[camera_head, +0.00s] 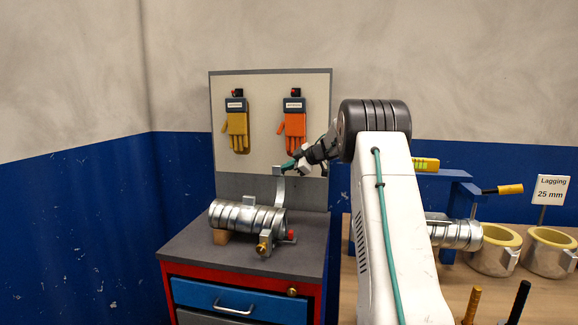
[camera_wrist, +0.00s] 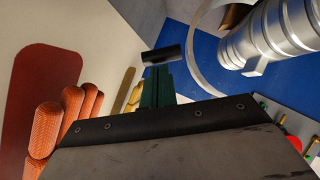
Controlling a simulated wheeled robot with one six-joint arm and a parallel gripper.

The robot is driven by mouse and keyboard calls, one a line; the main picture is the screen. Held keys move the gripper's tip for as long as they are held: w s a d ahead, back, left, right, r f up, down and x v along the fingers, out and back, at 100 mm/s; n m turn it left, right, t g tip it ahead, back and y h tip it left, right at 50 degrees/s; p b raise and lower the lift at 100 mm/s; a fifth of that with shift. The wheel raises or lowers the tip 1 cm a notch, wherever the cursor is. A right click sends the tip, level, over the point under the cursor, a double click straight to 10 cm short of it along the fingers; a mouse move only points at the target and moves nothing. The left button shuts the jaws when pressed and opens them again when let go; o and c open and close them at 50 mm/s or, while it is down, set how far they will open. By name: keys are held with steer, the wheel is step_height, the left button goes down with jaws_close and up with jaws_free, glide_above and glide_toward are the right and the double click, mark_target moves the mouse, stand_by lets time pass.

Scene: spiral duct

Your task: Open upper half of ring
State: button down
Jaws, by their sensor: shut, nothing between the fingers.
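The silver spiral duct (camera_head: 240,215) lies on the cabinet top; it also shows at the upper right of the wrist view (camera_wrist: 275,35). A thin curved silver band, seemingly the upper half of the ring (camera_head: 279,188), stands up above the duct's right end, swung clear of its top. In the wrist view the band (camera_wrist: 194,62) arcs beside the duct. A brass knob (camera_head: 262,247) and a red part (camera_head: 291,235) sit low at that end. My gripper (camera_head: 287,166) is shut and empty, close to the band's upper end; I cannot tell if they touch. Its green fingers show in the wrist view (camera_wrist: 160,70).
A backboard (camera_head: 270,78) behind the cabinet (camera_head: 185,246) carries a yellow glove (camera_head: 236,130) and an orange glove (camera_head: 295,130), the latter close to my gripper. A wooden bench (camera_head: 545,295) at right holds another duct piece (camera_head: 455,235) and lagging shells (camera_head: 493,255).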

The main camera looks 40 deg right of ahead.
steer(key=shift+w+d+f, duration=0.45)
steer(key=shift+w+d, duration=0.2)
steer(key=shift+d, duration=0.15)
steer(key=s+d+r, duration=0.3)
steer(key=s+r, duration=0.5)
steer(key=r, duration=0.1)
steer(key=shift+s+d, duration=0.3)
steer(key=shift+s, duration=0.1)
